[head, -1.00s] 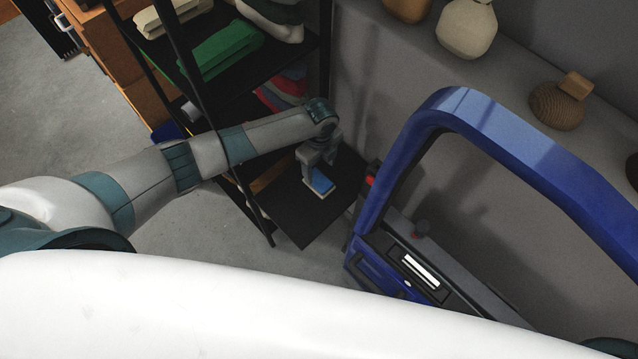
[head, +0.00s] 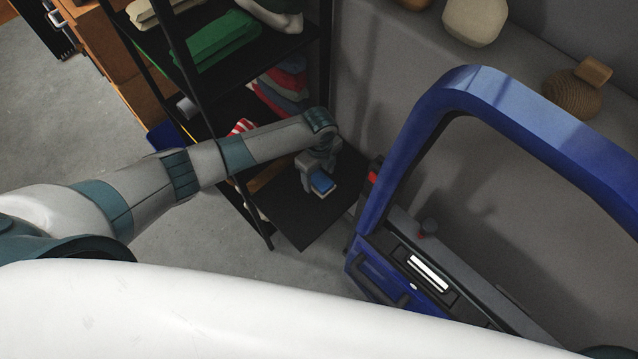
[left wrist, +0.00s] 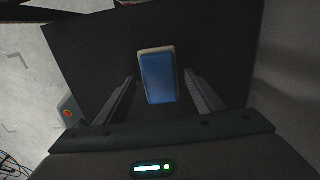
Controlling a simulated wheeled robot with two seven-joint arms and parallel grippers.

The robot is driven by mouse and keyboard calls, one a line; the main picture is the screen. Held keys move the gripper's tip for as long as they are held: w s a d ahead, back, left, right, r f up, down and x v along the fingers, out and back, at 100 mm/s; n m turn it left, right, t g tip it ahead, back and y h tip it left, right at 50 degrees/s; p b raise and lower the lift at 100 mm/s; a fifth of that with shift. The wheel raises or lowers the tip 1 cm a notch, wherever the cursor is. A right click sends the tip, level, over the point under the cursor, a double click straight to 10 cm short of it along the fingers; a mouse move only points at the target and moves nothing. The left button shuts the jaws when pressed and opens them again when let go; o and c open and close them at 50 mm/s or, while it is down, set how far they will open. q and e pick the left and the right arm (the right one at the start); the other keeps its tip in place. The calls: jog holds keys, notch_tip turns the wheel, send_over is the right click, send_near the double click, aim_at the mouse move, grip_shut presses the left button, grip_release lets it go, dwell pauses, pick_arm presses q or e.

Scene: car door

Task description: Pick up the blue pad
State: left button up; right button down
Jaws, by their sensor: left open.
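The blue pad (head: 322,181) is a small blue block with a pale border or base, on the dark shelf board (head: 297,221) beside the car door. It also shows in the left wrist view (left wrist: 158,79), upright in the picture between the two fingers. My left gripper (head: 316,183) points down at the pad; in the left wrist view its fingers (left wrist: 158,84) are apart, one on each side of the pad, with a gap on both sides. It holds nothing. My right gripper is not in view.
A blue car door (head: 480,82) stands right of the board. The black shelf rack (head: 185,62) left of it holds folded green cloth (head: 215,42) and other folded cloths (head: 280,88). Vases (head: 474,22) stand on a ledge behind. Grey floor lies in front.

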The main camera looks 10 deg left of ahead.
aim_at(319, 178)
pick_arm(q)
jog(key=shift+f, duration=0.1)
dwell(0.4)
jog(key=c, duration=1.2)
jog(key=shift+r+p, duration=0.95)
jog(key=shift+p, duration=0.05)
notch_tip(319, 178, up, 3)
jog(key=p, duration=0.3)
jog(key=shift+s+d+r+p, duration=1)
jog(key=shift+s+d+p, duration=0.4)
jog(key=shift+p, duration=0.4)
jog(key=shift+s+d+r+p, duration=1.1)
jog(key=shift+s+p, duration=0.45)
jog(key=shift+p, duration=0.2)
jog(key=shift+s+d+r+p, duration=0.95)
jog(key=shift+s+d+p, duration=0.5)
jog(key=shift+p, duration=0.35)
jog(key=shift+a, duration=0.1)
